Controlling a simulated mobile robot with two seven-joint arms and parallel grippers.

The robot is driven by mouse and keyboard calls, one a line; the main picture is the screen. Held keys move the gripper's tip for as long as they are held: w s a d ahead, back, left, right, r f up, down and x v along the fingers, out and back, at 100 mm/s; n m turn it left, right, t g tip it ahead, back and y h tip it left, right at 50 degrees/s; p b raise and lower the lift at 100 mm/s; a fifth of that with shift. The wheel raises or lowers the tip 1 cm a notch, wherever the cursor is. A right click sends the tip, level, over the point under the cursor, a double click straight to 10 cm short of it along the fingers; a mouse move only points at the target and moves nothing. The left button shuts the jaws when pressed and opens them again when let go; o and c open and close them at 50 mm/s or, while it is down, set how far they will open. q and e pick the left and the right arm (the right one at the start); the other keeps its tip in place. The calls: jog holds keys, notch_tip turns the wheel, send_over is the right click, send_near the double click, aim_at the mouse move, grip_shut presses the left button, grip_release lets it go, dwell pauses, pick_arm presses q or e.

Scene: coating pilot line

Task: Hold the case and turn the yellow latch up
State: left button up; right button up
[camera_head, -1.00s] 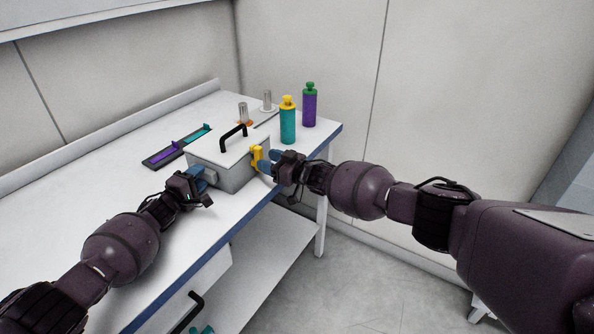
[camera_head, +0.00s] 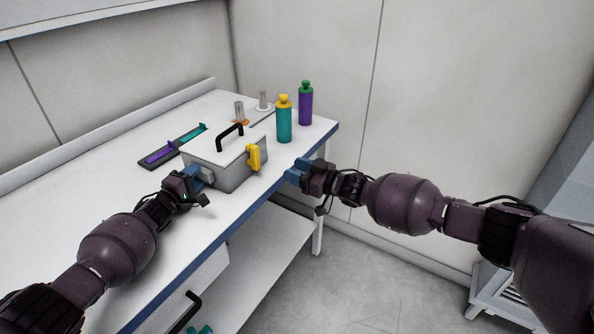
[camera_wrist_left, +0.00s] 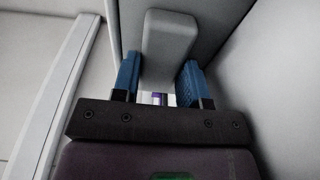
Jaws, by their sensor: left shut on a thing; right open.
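The grey case (camera_head: 222,172) with a black top handle (camera_head: 230,138) stands on the white bench. The yellow latch (camera_head: 254,157) is on its right end and stands upright, close against the case. My left gripper (camera_head: 201,174) is at the left front of the case. In the left wrist view its blue fingers (camera_wrist_left: 160,75) are shut on a grey block-shaped grip (camera_wrist_left: 168,45) of the case. My right gripper (camera_head: 292,172) is open and empty, to the right of the latch and clear of it, near the bench edge.
A teal bottle with a yellow cap (camera_head: 284,122) and a purple bottle with a green cap (camera_head: 305,105) stand behind the case at right. A dark tray (camera_head: 157,163) with purple and teal pieces lies behind it at left.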

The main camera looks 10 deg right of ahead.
pick_arm(q)
jog(key=o, duration=1.3)
jog(key=shift+s+a, duration=0.1)
